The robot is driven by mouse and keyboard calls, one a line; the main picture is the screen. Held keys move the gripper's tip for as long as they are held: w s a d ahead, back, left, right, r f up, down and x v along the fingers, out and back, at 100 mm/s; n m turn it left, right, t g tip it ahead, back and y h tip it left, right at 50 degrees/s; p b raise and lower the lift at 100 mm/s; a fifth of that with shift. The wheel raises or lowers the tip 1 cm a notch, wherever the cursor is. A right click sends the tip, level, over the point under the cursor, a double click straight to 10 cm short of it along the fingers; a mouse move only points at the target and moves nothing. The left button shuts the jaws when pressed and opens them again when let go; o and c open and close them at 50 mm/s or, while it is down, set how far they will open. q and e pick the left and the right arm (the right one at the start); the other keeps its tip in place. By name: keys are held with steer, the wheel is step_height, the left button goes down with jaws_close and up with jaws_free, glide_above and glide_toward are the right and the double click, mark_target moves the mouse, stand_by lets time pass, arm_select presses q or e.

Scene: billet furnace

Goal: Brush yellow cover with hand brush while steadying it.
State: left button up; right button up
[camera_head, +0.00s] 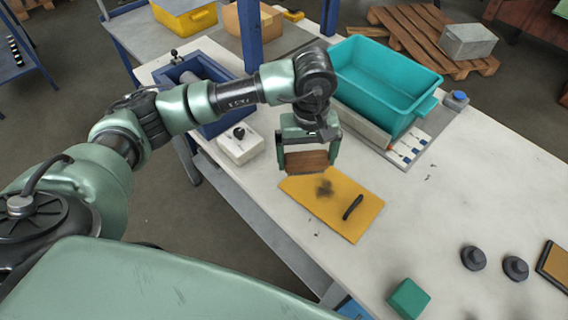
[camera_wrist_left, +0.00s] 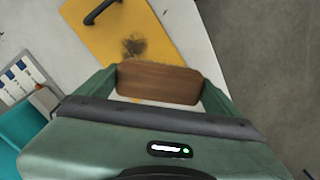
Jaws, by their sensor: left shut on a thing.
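The yellow cover (camera_head: 335,215) lies flat on the white table, with a dark smudge and a black handle on its upper face. It also shows at the top of the left wrist view (camera_wrist_left: 150,55). My left gripper (camera_head: 307,165) is shut on the brown wooden hand brush (camera_head: 307,160), just beyond the cover's far left edge. The brush (camera_wrist_left: 158,83) spans between the green fingers in the left wrist view. I cannot tell whether its underside touches anything. My right gripper is in neither view.
A teal bin (camera_head: 385,85) stands behind the cover, near a tray with white-and-blue items (camera_head: 408,148). A white box with a black knob (camera_head: 240,143) is left of the brush. Black knobs (camera_head: 473,258) and a green block (camera_head: 408,299) are at the right front.

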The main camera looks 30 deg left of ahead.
mark_target(316, 150)
arm_select(q)
steer(key=w+n, duration=0.1)
steer(key=w+d+f+n+p, duration=0.1)
steer(key=n, duration=0.1)
steer(key=shift+w+f, duration=0.1)
steer(key=shift+w+d+f+n+p, duration=0.1)
steer(key=shift+w+f+n+p, duration=0.05)
steer(key=shift+f+n+p, duration=0.3)
steer(key=shift+w+f+n, duration=0.1)
steer(key=shift+f+n, duration=0.1)
steer(key=shift+n, duration=0.05)
steer(key=shift+w+f, duration=0.1)
steer(key=shift+f, duration=0.15)
step_height(316, 150, down, 3)
steer(key=shift+r+b, duration=0.1)
steer(key=shift+b, duration=0.65)
steer(key=shift+w+f+b, duration=0.1)
steer(key=shift+f+b, duration=0.2)
steer(key=shift+f, duration=0.45)
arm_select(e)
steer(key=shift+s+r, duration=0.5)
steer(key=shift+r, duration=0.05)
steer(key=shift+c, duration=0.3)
